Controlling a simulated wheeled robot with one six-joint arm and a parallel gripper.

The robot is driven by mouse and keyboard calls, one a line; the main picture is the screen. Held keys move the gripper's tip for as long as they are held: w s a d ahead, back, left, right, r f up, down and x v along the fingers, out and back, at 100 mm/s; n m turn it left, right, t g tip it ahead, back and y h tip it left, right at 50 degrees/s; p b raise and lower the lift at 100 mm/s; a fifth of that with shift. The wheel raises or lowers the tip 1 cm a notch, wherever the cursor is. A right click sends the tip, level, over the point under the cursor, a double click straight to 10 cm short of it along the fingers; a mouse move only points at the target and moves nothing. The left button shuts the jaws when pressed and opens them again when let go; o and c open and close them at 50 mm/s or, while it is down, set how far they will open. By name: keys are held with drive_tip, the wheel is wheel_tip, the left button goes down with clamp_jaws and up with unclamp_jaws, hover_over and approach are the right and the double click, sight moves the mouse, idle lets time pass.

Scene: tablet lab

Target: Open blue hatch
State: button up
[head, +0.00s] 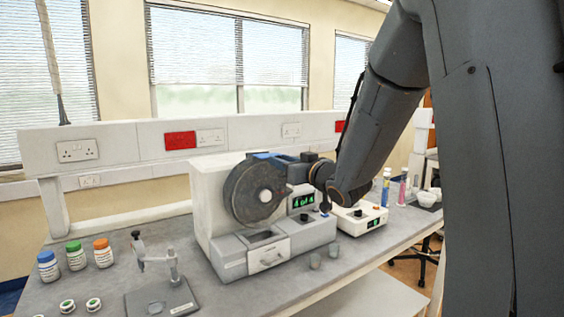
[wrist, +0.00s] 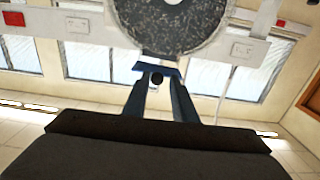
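The blue hatch (head: 262,156) shows as a small blue patch at the top of the grey-and-white machine, by its dark round drum (head: 254,190). In the wrist view a blue plate (wrist: 148,68), probably the hatch, lies just below the speckled drum (wrist: 172,25). My gripper (head: 284,162) reaches in from the right at the machine's top, close to the hatch. In the wrist view its two fingers (wrist: 157,84) stand apart, tips close to the blue plate, with a small dark round part between them. Whether they touch the plate is unclear.
A small box with a green display (head: 362,217) stands right of the machine. A metal stand (head: 160,270) and several capped bottles (head: 76,255) are at the left. Sockets line the wall behind.

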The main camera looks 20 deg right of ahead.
drive_tip(key=shift+o, duration=0.8)
drive_tip(key=shift+a, duration=0.2)
drive_tip(key=b+v, duration=0.2)
drive_tip(key=v, duration=0.5)
drive_tip(key=shift+s+d, duration=0.15)
drive_tip(key=shift+s, duration=0.2)
